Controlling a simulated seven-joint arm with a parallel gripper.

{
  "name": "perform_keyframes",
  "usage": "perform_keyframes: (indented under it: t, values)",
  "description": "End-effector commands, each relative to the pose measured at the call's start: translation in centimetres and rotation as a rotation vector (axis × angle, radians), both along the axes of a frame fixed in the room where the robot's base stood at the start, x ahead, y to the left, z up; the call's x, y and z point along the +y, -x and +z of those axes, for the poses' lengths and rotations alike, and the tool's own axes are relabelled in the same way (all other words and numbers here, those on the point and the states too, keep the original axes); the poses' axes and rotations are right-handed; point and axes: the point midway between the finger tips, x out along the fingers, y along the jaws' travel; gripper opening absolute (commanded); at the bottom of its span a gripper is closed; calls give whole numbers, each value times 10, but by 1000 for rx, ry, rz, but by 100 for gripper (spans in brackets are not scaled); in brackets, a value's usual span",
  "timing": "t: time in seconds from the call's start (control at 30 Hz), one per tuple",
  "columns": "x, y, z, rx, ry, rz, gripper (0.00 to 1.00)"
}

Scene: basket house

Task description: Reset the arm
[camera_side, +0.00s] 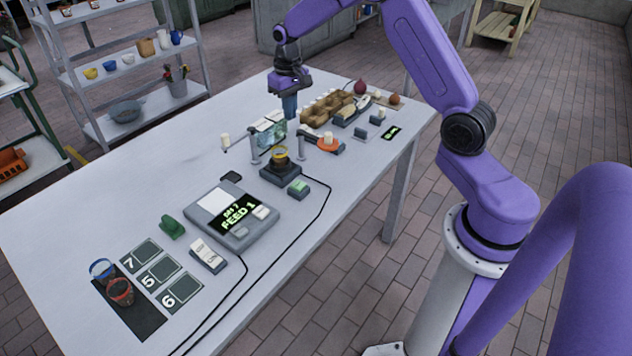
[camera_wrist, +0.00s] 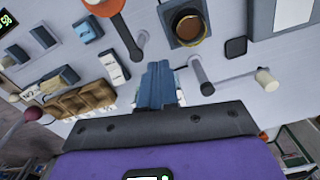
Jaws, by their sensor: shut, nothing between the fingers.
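My gripper (camera_side: 290,106) hangs over the far part of the pale table (camera_side: 90,215), pointing down, in the side view. Its blue fingers are together with nothing between them. The wrist view shows the closed fingers (camera_wrist: 157,85) over the table, near a dark post and a cup-like holder with a brown inside (camera_wrist: 187,27). In the side view this holder, with a yellow rim (camera_side: 280,158), stands in front of my gripper. I cannot tell the exact height of the fingertips above the table.
Near the fingers stand a brown carton (camera_side: 320,107), a picture panel between posts (camera_side: 271,131) and an orange disc (camera_side: 330,144). A console reading "FEED 1" (camera_side: 232,214) sits mid-table. Blue and red rings (camera_side: 120,291) lie by cards 7, 5, 6.

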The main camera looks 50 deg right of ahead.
Motion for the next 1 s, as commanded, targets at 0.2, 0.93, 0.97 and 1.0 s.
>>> perform_keyframes:
  t: [0.2, 0.93, 0.97, 1.0]
  values:
    - [90, 57, 41, -9, -1, 267, 0]
    - [176, 335, 88, -23, -9, 1122, 0]
    - [173, 343, 88, -24, -10, 1150, 0]
    - [170, 353, 87, -24, -10, 1183, 0]
